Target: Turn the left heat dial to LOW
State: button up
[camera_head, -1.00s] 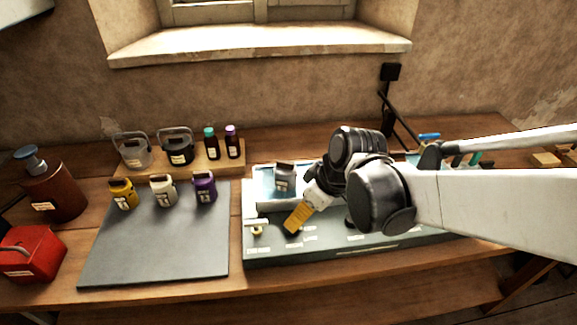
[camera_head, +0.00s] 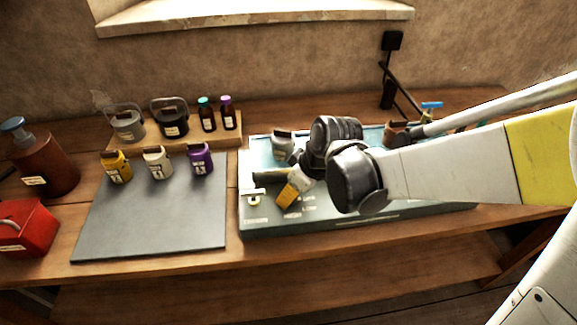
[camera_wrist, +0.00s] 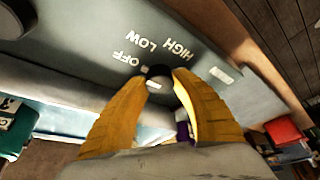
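The left heat dial (camera_wrist: 159,73) is a small dark knob on the grey-green press panel (camera_wrist: 90,52). In the wrist view, white words OFF, LOW and HIGH (camera_wrist: 176,48) fan out around it. My gripper (camera_wrist: 161,77) has its two yellow fingers on either side of the dial, with the tips appearing to touch it. The dial's pointer cannot be made out clearly. In the head view, my gripper (camera_head: 286,205) reaches down to the front left of the panel (camera_head: 345,216), and the fingers mostly cover the dial.
A pale T-shaped handle (camera_head: 253,192) stands just left of my fingers. A dark mat (camera_head: 150,220) with yellow, white and purple containers lies left of the press. Behind are a wooden riser (camera_head: 190,143) and a window sill. A red box (camera_head: 27,228) is far left.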

jog(key=shift+m, duration=0.3)
jog(key=m+t+h, duration=0.1)
jog(key=m, duration=0.3)
jog(key=shift+h+p, duration=0.3)
jog(key=shift+m+t+h, duration=0.3)
jog(key=shift+m+h, duration=0.4)
jog(key=shift+m, duration=1.4)
jog(key=o, duration=1.2)
jog(key=v, duration=1.2)
